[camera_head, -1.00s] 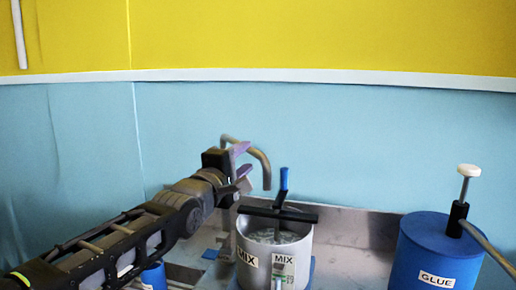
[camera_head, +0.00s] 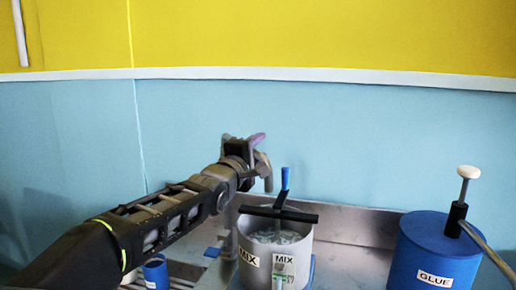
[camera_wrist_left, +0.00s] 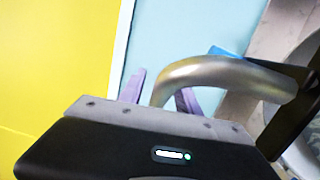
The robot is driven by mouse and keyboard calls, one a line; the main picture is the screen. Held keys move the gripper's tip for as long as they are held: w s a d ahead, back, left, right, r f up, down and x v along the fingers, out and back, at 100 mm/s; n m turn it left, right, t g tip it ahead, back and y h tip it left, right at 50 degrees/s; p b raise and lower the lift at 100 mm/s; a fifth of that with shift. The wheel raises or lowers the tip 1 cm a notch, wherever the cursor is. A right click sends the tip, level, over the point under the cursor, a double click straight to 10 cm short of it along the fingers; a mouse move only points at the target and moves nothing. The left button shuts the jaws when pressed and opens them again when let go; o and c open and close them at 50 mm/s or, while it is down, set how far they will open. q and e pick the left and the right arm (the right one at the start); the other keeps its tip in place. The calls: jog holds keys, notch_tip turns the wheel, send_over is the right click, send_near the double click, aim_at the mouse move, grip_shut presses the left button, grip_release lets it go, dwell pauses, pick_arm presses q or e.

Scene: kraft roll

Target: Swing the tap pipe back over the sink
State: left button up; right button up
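The tap pipe is a curved grey metal tube; its down-turned end (camera_head: 267,181) shows in the head view just behind and left of the pot, and my left gripper hides most of its arch. My left gripper (camera_head: 246,142) is at the arch. In the left wrist view the pipe (camera_wrist_left: 225,72) bends down between the purple fingers of my left gripper (camera_wrist_left: 162,95). The fingers stand apart, with a gap beside the pipe on the left. I cannot clearly make out the sink. My right gripper is not in view.
A metal pot (camera_head: 254,256) labelled MIX, with a black crossbar and blue-tipped handle (camera_head: 285,179), stands just below the pipe end. A blue GLUE drum (camera_head: 432,252) with a pump is at right. A small blue container (camera_head: 155,273) is at lower left. The wall is behind.

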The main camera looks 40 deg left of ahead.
pick_arm(q)
jog(key=shift+c, duration=0.4)
grip_shut()
dwell(0.9)
